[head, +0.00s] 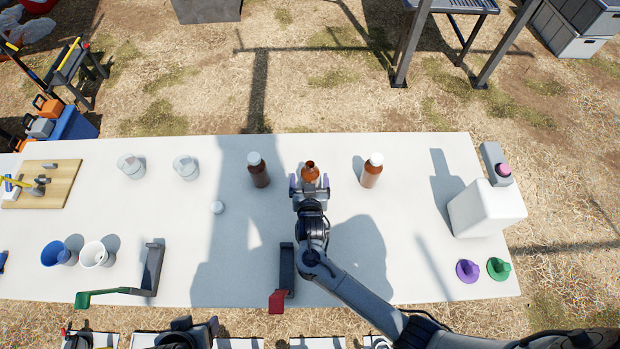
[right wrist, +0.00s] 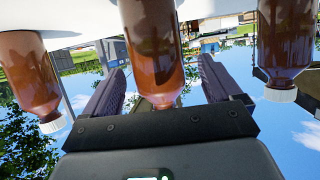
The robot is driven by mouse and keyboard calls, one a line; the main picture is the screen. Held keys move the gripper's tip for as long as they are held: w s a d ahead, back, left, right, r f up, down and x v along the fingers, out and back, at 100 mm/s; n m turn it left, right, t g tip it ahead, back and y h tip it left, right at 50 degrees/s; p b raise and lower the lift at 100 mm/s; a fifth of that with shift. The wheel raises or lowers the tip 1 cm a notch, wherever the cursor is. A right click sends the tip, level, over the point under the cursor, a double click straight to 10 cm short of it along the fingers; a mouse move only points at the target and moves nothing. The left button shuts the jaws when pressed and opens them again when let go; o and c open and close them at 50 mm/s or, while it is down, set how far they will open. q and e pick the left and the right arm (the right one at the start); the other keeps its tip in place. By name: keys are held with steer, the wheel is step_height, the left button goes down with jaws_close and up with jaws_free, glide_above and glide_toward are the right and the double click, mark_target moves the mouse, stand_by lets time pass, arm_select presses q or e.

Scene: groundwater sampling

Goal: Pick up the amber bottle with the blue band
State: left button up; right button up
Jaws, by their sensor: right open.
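Three amber bottles stand in a row on the white table: a left one (head: 259,173) and a right one (head: 371,174) with white caps, and a middle one (head: 310,173) with an open neck. No blue band can be made out on any of them. My right gripper (head: 309,182) is open, its purple fingers on either side of the middle bottle. In the right wrist view the middle bottle (right wrist: 152,50) sits between the fingers, apart from both. A dark shape at the bottom edge of the head view may be my left gripper (head: 186,328); its fingers are unclear.
A loose white cap (head: 217,207) lies left of the bottles. Two clear containers (head: 131,166) stand farther left. A white jug (head: 487,208) and purple and green cone-shaped pieces (head: 467,270) are at the right. A stand with a red end (head: 278,301) is near the front edge.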

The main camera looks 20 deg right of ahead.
steer(key=shift+b+x, duration=0.5)
steer(key=shift+x, duration=1.9)
steer(key=shift+s+f, duration=0.1)
steer(key=c, duration=1.3)
